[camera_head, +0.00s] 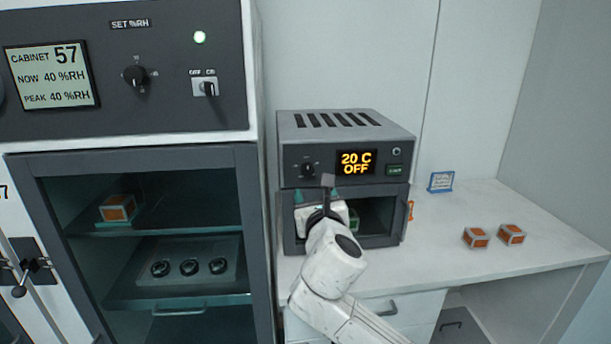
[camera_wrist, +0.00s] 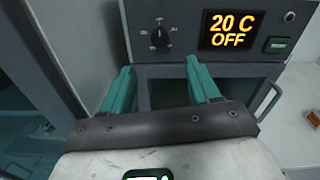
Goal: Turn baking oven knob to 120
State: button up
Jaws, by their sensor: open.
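The baking oven (camera_head: 346,130) is a small grey box with a dark front on the white counter. Its black knob (camera_head: 307,170) is at the left of the front panel; it also shows in the wrist view (camera_wrist: 159,37). The oven display (camera_head: 356,162) reads "20 C OFF" in yellow. My gripper (camera_head: 316,195) is in front of the oven, just below the knob. In the wrist view its two teal fingers (camera_wrist: 165,80) stand apart with nothing between them, below the knob and not touching it. My wrist hides part of the oven's lower front.
A green button (camera_wrist: 276,44) sits right of the display. A humidity cabinet (camera_head: 254,220) stands close on the left. Two orange-and-white boxes (camera_head: 476,237) (camera_head: 511,234) and a blue-framed card (camera_head: 440,181) are on the counter at right. The counter between is clear.

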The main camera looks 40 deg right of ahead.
aim_at(308, 171)
jog(key=p+x, duration=0.1)
jog(key=x, duration=1)
jog(key=shift+r, duration=0.1)
jog(key=shift+c, duration=0.3)
jog(key=c, duration=1)
